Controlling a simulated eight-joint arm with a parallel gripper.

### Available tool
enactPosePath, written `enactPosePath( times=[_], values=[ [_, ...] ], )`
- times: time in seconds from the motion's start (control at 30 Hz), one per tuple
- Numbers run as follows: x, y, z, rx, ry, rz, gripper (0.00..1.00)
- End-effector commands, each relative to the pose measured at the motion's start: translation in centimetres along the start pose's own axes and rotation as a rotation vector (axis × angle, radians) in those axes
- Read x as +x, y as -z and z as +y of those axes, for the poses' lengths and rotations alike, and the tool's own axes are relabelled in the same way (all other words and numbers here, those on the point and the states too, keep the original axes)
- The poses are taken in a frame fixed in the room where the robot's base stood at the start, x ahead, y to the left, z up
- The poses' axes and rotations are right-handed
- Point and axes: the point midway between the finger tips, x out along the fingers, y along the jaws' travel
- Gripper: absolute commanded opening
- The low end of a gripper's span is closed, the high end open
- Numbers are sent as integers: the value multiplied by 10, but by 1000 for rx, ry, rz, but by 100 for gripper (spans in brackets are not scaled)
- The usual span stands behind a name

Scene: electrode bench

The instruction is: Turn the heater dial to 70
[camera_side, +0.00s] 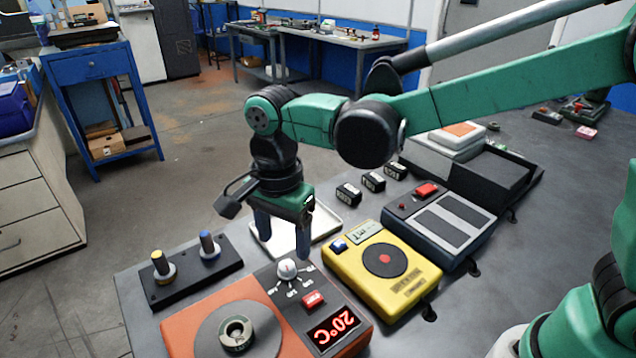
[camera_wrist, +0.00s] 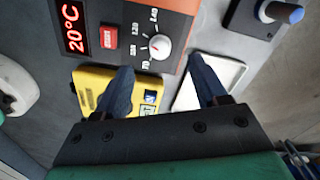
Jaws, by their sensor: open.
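The orange heater (camera_side: 215,308) stands at the front of the bench, with a round plate on top and a dark control panel. Its white dial (camera_side: 287,268) has printed numbers around it; it also shows in the wrist view (camera_wrist: 160,46). The red display (camera_side: 334,328) reads 20°C. My gripper (camera_side: 283,246) is open and empty, with its blue fingers pointing down above and behind the dial. In the wrist view my fingers (camera_wrist: 161,68) are apart, with the dial between and just beyond their tips. I see no contact with the dial. The dial's exact setting is hard to read.
A red button (camera_side: 313,299) sits beside the dial. A yellow device (camera_side: 383,262) stands close to the right, and a blue-grey device (camera_side: 440,226) beyond it. A white tray (camera_side: 325,221) lies behind my gripper. A black block with two posts (camera_side: 185,272) is at left.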

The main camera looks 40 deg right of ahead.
Motion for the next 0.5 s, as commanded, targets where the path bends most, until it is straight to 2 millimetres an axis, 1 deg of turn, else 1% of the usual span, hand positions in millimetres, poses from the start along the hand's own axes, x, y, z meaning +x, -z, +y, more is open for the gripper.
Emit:
enactPosePath(
  times=[0.2,0.3,0.4,0.5],
  values=[
    [28,0,0,-1,1,0,65],
    [39,0,0,-1,2,0,65],
    [46,1,0,-1,2,0,65],
    [49,1,0,-2,3,0,65]
  ],
)
